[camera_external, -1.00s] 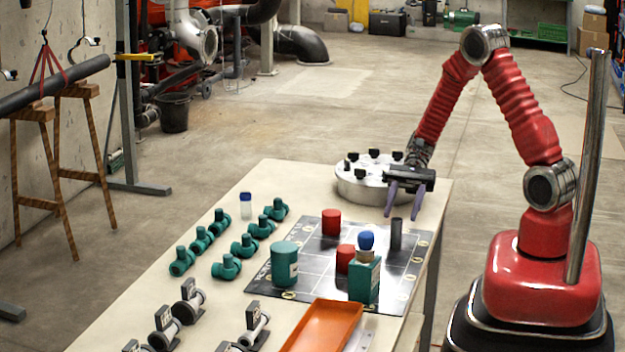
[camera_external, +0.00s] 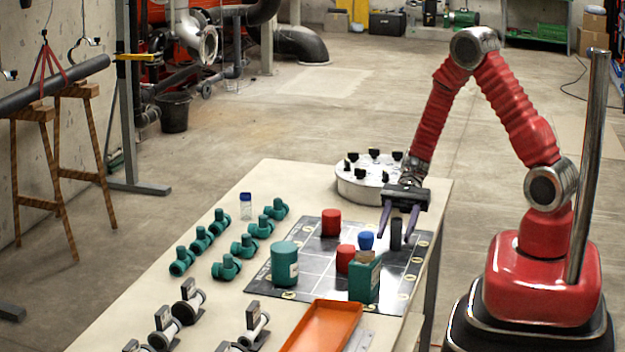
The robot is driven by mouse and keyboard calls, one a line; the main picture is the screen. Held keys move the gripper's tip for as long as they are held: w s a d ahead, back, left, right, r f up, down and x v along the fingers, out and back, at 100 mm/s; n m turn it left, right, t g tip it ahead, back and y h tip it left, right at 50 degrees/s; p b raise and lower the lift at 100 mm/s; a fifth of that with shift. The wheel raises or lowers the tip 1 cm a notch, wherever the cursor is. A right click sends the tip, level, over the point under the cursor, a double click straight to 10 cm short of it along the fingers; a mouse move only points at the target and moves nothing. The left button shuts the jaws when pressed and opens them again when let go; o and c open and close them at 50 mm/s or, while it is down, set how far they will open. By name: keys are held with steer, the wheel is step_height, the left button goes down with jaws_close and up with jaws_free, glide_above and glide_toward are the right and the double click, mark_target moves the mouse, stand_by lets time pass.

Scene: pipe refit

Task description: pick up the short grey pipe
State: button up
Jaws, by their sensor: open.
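The short grey pipe (camera_external: 396,236) stands upright on the dark gridded mat (camera_external: 312,264), near the mat's right side. My gripper (camera_external: 396,230) points down at the pipe, its two purple fingers apart. The left finger shows to the left of the pipe, and the right finger reaches down close to the pipe's upper right. I cannot tell whether either finger touches the pipe. Nothing is held.
Red cylinders (camera_external: 331,222) and a green canister (camera_external: 285,264) share the mat. A round metal flange (camera_external: 360,190) sits behind. An orange tray (camera_external: 322,328) lies in front.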

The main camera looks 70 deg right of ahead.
steer(key=shift+x, duration=1.4)
steer(key=shift+c, duration=0.3)
steer(key=c, duration=1)
